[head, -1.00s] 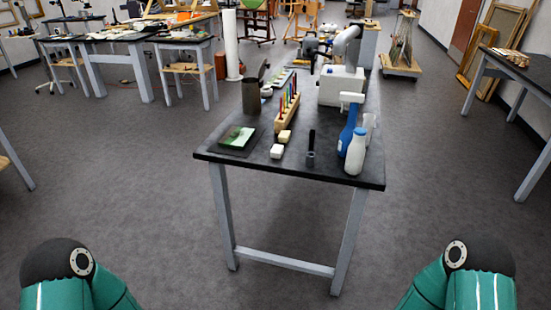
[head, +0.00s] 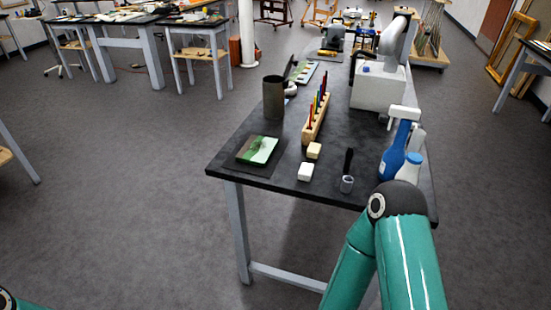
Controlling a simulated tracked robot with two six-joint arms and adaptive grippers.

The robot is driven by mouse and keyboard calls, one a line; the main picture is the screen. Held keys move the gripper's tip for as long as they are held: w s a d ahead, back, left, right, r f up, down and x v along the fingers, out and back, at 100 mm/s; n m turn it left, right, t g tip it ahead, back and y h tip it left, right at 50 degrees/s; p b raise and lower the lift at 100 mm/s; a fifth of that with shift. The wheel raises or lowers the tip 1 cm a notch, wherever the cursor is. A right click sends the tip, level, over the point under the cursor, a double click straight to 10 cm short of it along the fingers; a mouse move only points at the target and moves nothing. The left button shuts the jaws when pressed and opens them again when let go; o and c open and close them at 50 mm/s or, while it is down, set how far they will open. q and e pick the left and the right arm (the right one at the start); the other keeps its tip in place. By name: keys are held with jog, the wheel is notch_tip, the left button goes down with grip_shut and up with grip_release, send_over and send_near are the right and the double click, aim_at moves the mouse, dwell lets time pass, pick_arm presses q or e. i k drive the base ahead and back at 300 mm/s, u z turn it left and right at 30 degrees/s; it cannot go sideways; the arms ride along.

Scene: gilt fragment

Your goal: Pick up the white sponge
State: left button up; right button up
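The white sponge (head: 305,172) is a small white block near the front edge of the dark table (head: 230,161). A similar yellowish block (head: 314,150) lies just behind it. No gripper shows in the head view. A teal link of my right arm rises in front of the table's right front corner and hides part of it. Only a small piece of my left arm shows at the lower left corner.
A green-and-white picture (head: 258,149) lies left of the sponge. A small cup (head: 347,184) with a black handle, a blue spray bottle (head: 398,145) and a white bottle (head: 407,169) stand to its right. A pencil rack (head: 316,120) and dark canister (head: 273,97) are behind.

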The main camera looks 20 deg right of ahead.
aim_at(305, 172)
jog(key=z, duration=0.05)
jog(key=i, duration=0.85)
jog(key=z, duration=0.65)
